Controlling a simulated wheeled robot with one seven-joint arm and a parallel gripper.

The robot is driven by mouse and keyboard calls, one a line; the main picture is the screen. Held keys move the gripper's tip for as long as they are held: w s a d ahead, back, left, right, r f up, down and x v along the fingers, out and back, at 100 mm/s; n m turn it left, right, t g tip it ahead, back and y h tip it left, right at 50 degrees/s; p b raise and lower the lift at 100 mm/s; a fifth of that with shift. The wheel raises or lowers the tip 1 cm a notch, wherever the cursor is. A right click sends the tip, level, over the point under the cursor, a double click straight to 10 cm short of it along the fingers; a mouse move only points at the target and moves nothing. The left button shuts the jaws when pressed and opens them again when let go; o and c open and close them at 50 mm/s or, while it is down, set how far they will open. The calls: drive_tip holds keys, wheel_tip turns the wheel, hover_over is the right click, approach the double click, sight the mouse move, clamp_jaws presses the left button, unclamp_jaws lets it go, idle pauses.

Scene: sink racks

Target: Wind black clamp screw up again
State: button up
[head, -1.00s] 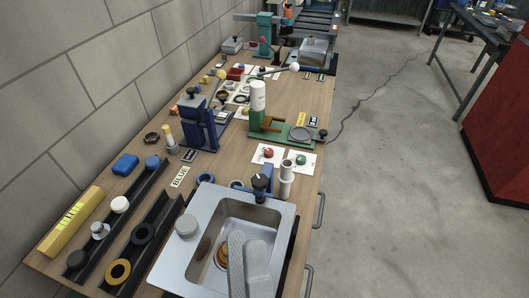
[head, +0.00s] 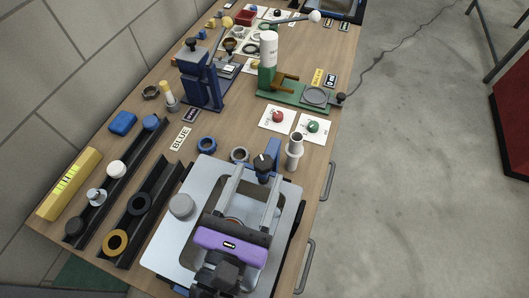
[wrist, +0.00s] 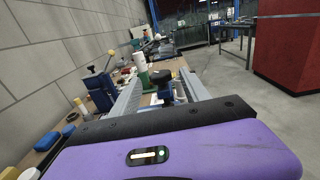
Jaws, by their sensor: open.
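A black clamp screw knob (head: 263,160) tops a small blue clamp (head: 264,174) at the far edge of the steel sink (head: 180,235). My gripper (head: 258,173), with a purple body and two long grey fingers, reaches across the basin toward the clamp. The fingers are open, with a wide gap and nothing held. In the wrist view the black knob (wrist: 162,78) shows between the two finger ends, with part of the blue clamp below it. I cannot tell whether either finger touches it. The lower clamp and much of the basin are hidden by my gripper.
A grey-white pipe piece (head: 294,152) stands just right of the clamp. Blue (head: 207,145) and grey (head: 239,155) rings lie to its left. A grey round cap (head: 181,206) sits on the sink's left rim. A blue press (head: 203,82) and a green fixture (head: 290,92) stand farther back.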

sight(261, 171)
drive_tip(key=shift+p+x, duration=0.45)
drive_tip(key=shift+x, duration=2)
clamp_jaws()
